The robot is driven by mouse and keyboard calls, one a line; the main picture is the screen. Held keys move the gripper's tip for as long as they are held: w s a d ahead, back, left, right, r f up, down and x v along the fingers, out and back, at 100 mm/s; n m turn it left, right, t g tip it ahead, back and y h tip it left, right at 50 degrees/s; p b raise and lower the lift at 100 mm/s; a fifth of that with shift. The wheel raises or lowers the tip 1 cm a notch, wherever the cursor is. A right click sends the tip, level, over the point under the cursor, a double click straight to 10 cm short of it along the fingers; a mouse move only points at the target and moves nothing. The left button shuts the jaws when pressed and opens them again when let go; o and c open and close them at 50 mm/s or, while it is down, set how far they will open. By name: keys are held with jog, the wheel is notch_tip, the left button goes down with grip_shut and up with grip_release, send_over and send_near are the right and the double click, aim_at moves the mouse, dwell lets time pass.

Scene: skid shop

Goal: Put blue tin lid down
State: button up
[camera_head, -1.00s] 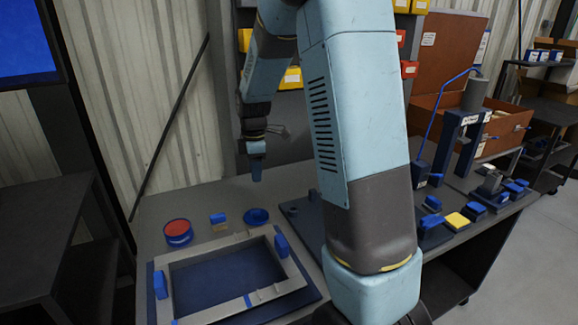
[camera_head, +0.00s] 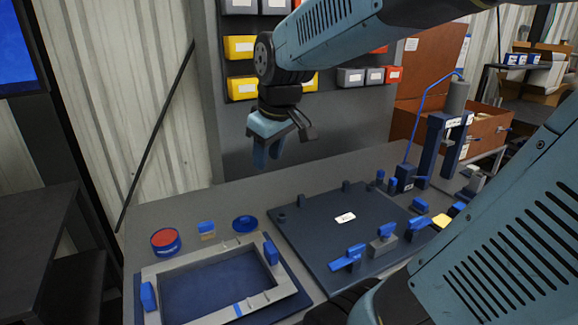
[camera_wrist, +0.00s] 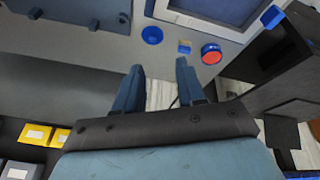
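The blue tin lid (camera_head: 245,223) lies flat on the grey bench, behind the frame fixture. It also shows in the wrist view (camera_wrist: 152,35). The blue tin with a red top surface (camera_head: 165,241) stands to its left and also shows in the wrist view (camera_wrist: 211,54). A small blue-topped block (camera_head: 207,230) sits between them. My gripper (camera_head: 266,155) is raised above the bench, behind the lid and apart from it. In the wrist view its two fingers (camera_wrist: 160,72) are spread with nothing between them.
A grey frame fixture (camera_head: 152,276) with blue clamps lies at the bench's front left. A dark plate (camera_head: 320,225) with blue clamps lies to its right. Bins (camera_head: 241,88) hang on the panel behind my gripper. Bare bench lies behind the lid.

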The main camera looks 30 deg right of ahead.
jog(key=s+r+m+t, duration=0.1)
jog(key=s+m, duration=0.4)
jog(key=s, duration=0.4)
jog(key=shift+s+t, duration=0.25)
jog(key=shift+t, duration=0.05)
